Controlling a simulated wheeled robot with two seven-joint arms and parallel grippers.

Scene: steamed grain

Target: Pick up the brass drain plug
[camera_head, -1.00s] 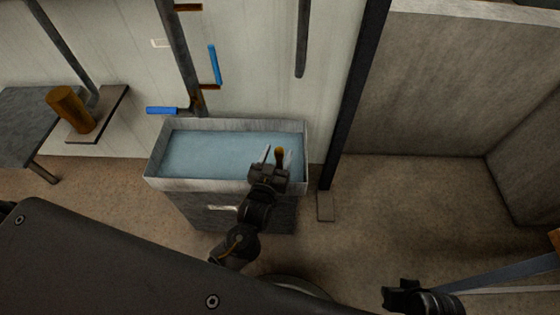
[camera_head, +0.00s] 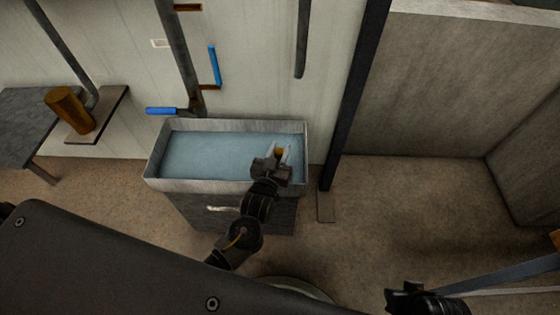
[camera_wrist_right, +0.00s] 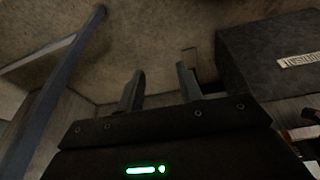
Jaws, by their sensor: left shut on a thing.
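The brass drain plug (camera_head: 280,152) shows as a small golden piece between the fingers of my left gripper (camera_head: 280,149), over the right end of the water-filled trough (camera_head: 225,187). The left gripper is shut on the plug. The plug's lower part is hidden by the gripper, and I cannot tell whether it is clear of the trough. My right gripper (camera_wrist_right: 158,88) is open and empty in the right wrist view. In the head view it is a dark shape at the bottom right (camera_head: 408,296).
Two blue-handled levers, one upright (camera_head: 214,66) and one level (camera_head: 162,111), are on the pipework behind the trough. A brown cylinder (camera_head: 70,108) stands on a shelf at the left. A dark post (camera_head: 350,105) rises right of the trough. The floor at the right (camera_head: 420,200) is clear.

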